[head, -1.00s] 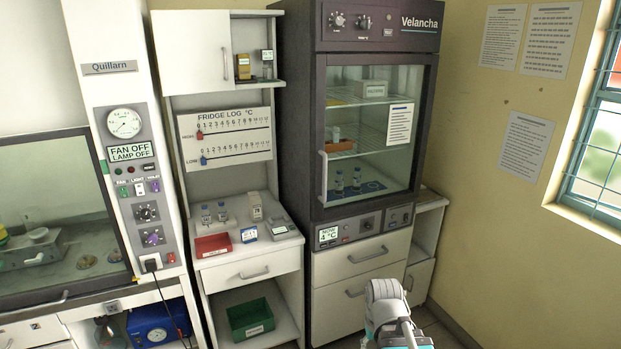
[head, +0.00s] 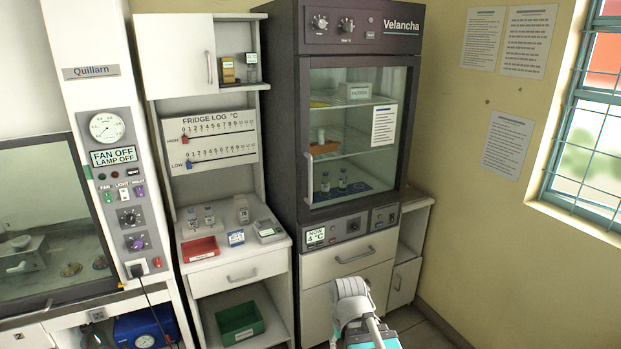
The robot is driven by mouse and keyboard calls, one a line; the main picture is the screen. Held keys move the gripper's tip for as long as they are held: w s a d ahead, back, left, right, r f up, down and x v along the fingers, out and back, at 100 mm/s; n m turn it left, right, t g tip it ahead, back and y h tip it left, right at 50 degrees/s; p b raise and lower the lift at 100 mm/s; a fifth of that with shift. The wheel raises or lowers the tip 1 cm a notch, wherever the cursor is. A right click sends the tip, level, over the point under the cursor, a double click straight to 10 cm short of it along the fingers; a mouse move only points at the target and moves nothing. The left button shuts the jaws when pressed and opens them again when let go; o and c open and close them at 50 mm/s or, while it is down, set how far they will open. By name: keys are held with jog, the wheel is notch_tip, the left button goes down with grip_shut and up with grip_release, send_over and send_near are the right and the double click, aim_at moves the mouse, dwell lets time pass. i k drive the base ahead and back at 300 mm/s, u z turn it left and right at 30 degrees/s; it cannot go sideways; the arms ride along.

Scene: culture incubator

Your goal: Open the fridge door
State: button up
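The fridge (head: 282,130) is a tall dark-framed cabinet marked Velancha, in the right middle of the head view. Its glass door (head: 350,188) is closed. A pale vertical handle (head: 309,178) is on the door's left edge, low down. Behind the glass are shelves with a white box, an orange item and small bottles. A display under the door reads 4 °C. Part of my arm shows at the bottom, in front of the fridge's lower drawers and below the handle. My gripper's fingers cannot be made out, and nothing of mine touches the door.
A white bench (head: 190,257) left of the fridge holds a red tray (head: 201,250), small bottles and a device. A green bin (head: 240,322) sits below. A fume hood (head: 45,210) stands at far left. The wall and window are at right.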

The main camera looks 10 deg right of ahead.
aim_at(384, 118)
jog(key=u, duration=0.05)
jog(key=i, duration=1)
jog(key=z, duration=0.05)
